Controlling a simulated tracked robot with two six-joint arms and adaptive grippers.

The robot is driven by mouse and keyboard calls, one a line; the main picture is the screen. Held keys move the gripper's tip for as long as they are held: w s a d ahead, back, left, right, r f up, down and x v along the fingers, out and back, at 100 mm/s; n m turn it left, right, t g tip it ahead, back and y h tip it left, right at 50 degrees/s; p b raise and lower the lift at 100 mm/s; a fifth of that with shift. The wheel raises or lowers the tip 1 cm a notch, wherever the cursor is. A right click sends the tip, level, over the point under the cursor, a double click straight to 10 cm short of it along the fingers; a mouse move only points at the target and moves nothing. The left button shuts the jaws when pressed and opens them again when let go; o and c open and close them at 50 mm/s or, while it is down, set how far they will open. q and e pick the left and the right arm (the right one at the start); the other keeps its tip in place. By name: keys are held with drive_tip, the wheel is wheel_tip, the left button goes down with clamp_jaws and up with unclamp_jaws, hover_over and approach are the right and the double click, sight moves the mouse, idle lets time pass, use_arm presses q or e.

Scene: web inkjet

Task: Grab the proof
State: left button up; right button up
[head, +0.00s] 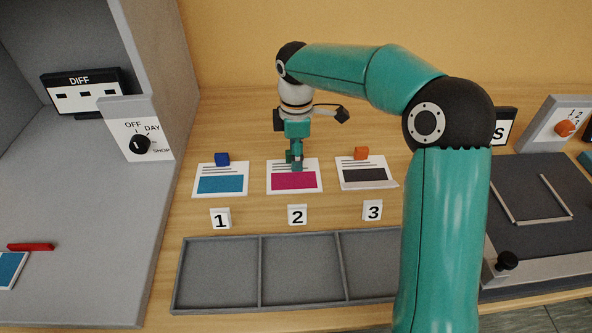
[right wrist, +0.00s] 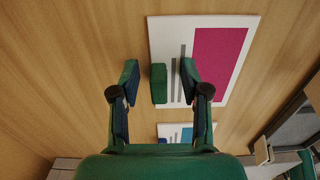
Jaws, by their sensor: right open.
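Three white proof cards lie in a row on the wooden table: a cyan one (head: 220,184), a magenta one (head: 293,181) and a black one (head: 365,175). A blue block (head: 222,159) and an orange block (head: 361,153) sit at the back edges of the outer cards. My right gripper (head: 296,166) points down over the back of the magenta card. In the right wrist view its open fingers (right wrist: 160,82) stand on either side of a green block (right wrist: 158,84) at the magenta card's (right wrist: 220,55) edge. Contact cannot be told. My left gripper is out of view.
Number blocks 1 (head: 220,219), 2 (head: 297,215) and 3 (head: 372,210) stand before the cards. An empty grey tray (head: 260,272) lies in front. A grey booth (head: 95,270) with a dial (head: 140,144) is left; a dark plate device (head: 535,185) is right.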

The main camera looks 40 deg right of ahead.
clamp_jaws()
idle(0.5)
